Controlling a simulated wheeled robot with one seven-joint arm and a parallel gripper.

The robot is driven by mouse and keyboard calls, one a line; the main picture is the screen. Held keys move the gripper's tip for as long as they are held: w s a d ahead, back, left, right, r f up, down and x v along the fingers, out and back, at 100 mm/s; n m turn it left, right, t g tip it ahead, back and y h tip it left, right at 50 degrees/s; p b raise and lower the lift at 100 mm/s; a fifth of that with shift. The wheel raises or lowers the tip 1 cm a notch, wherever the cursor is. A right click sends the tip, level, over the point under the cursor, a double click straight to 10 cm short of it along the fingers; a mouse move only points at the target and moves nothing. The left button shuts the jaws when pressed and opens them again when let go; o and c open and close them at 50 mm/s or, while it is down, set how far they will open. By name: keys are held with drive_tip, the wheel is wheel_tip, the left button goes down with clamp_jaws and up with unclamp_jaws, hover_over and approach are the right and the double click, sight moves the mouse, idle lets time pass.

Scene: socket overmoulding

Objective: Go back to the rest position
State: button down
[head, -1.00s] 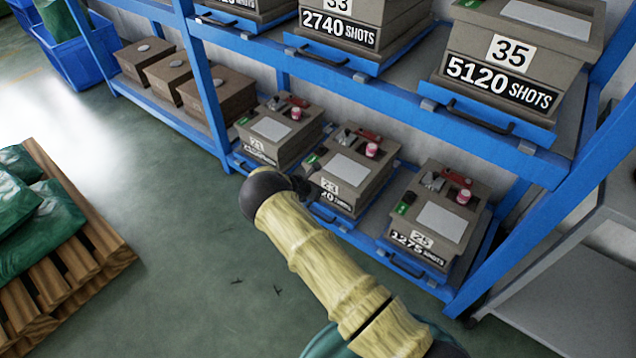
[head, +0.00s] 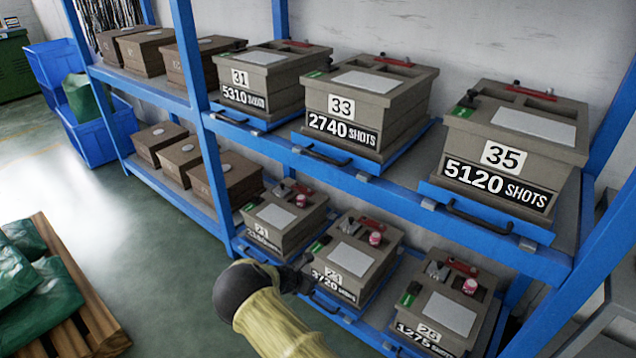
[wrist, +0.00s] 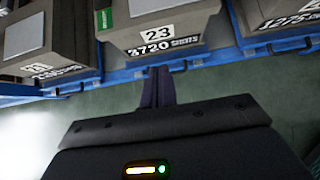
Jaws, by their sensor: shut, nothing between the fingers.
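My arm reaches up from the bottom of the head view in a tan sleeve, with a dark round joint at its far end. My gripper (wrist: 158,86) shows in the wrist view with its two dark fingers together and nothing between them. It points toward the lower shelf, just in front of the box numbered 23 (wrist: 160,18), marked 3720 shots. That box also shows in the head view (head: 349,262). In the head view my gripper is mostly hidden behind the dark joint. I cannot tell how far the fingertips are from the shelf edge.
A blue rack (head: 385,190) holds numbered boxes on two levels, including 31 (head: 268,80), 33 (head: 365,100) and 35 (head: 510,145). Pull handles stick out in front. A wooden pallet (head: 75,330) with green sacks is at left. Green floor between is open.

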drive_tip(key=s+d+r+m+g+y, duration=0.1)
drive_tip(key=s+d+r+m+g, duration=0.35)
drive_tip(key=d+r+m, duration=0.75)
drive_tip(key=s+d+r+m+y, duration=0.2)
drive_tip(key=s+d+r+m, duration=0.2)
drive_tip(key=s+r+m, duration=0.65)
drive_tip(key=s+d+r+m+y, duration=0.2)
drive_tip(key=s+d+r+m, duration=0.4)
drive_tip(key=s, duration=0.8)
drive_tip(key=w+p+v, duration=0.2)
drive_tip(key=p+v, duration=0.9)
drive_tip(key=w+r+p+v, duration=0.1)
drive_tip(key=w+p+v, duration=0.2)
drive_tip(key=p+v, duration=0.8)
drive_tip(key=w+a+r+p+v, duration=0.1)
drive_tip(key=w+p+v, duration=0.2)
drive_tip(key=p+v, duration=0.9)
drive_tip(key=shift+s+p, duration=0.2)
drive_tip(key=shift+p, duration=0.1)
